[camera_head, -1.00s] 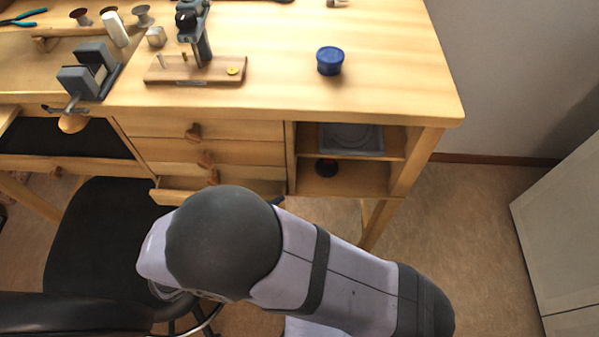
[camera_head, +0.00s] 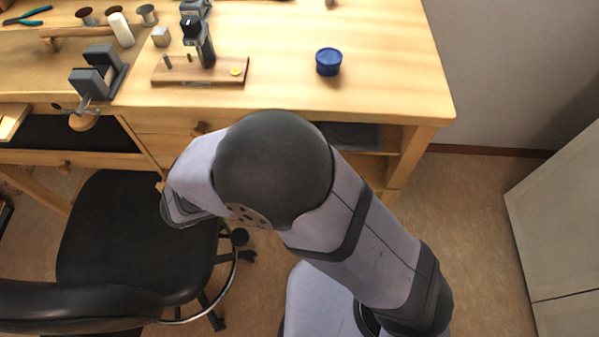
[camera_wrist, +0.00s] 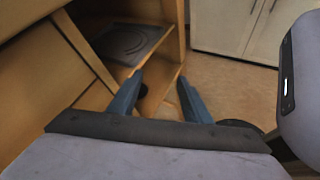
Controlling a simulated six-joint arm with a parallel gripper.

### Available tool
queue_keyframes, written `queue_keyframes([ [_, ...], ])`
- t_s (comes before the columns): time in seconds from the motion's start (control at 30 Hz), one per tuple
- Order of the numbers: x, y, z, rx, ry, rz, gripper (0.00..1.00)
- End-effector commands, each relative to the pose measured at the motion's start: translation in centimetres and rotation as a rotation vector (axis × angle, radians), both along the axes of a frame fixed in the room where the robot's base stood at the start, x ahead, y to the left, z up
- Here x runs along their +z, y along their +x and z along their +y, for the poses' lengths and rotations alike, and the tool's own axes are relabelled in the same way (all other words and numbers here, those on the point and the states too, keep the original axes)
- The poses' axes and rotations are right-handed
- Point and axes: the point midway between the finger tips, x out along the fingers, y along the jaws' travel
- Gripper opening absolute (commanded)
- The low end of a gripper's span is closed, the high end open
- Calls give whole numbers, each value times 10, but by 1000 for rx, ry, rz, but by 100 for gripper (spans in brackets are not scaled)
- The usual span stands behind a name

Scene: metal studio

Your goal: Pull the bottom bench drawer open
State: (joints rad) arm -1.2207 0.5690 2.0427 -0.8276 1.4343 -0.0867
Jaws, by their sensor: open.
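The wooden bench (camera_head: 390,75) has a stack of drawers under its top. The top drawer front (camera_head: 165,122) and its round knob (camera_head: 199,129) show in the head view. My arm hides most of the lower fronts there, including the bottom drawer and its knob. The fingers point toward the open shelf bay beside the drawers. Wooden panels (camera_wrist: 35,85) fill the left of that view; I cannot tell which is the bottom drawer.
A black swivel chair (camera_head: 135,235) stands left of my arm, close to the drawers. The shelf bay holds a grey tray (camera_wrist: 128,42). A blue round tub (camera_head: 328,62) sits on the bench top. A pale cabinet (camera_head: 560,220) stands at right, with free floor before it.

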Motion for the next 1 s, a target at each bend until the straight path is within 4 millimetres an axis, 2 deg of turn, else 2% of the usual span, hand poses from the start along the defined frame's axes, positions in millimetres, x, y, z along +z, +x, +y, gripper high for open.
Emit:
queue_keyframes([
  [0.27,-1,-1,1,4,0,0,44],
  [0.37,-8,-4,6,25,0,1,44],
  [0.47,-25,-14,17,75,-11,4,44],
  [0.57,-55,-30,31,155,-47,14,44],
  [0.8,-151,-84,71,431,-182,17,44],
  [1.0,-206,-113,117,708,-301,-60,44],
])
